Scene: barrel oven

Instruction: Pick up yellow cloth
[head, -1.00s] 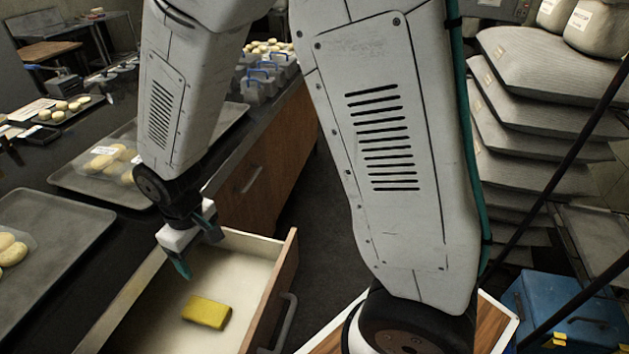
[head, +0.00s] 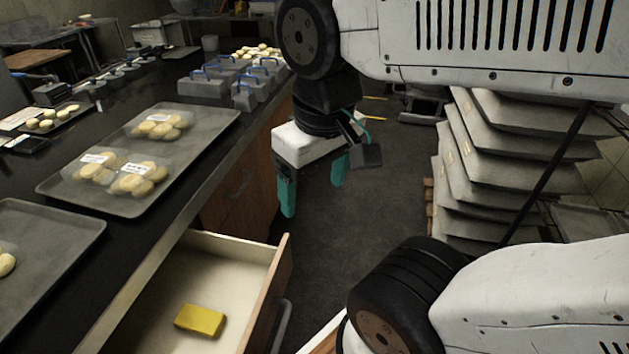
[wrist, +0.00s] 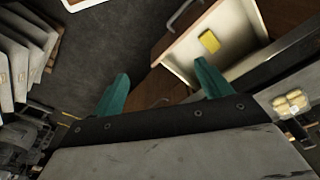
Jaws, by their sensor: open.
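The yellow cloth (head: 200,320) is a small folded block lying flat on the pale floor of the open drawer (head: 232,268). It also shows in the wrist view (wrist: 209,41), inside the drawer near the top. My gripper (head: 314,194) is open and empty, with teal fingertips pointing down. It hangs above the dark floor, beyond and to the right of the drawer, clear of the cloth. In the wrist view my gripper's two teal fingers (wrist: 163,88) are spread apart with nothing between them.
The dark counter (head: 120,225) on the left carries grey trays (head: 215,122) with packed rolls. Stacked sacks (head: 510,150) stand at the right. Floor (head: 350,200) between counter and sacks is open. The drawer's front panel (head: 268,300) sticks out from the counter.

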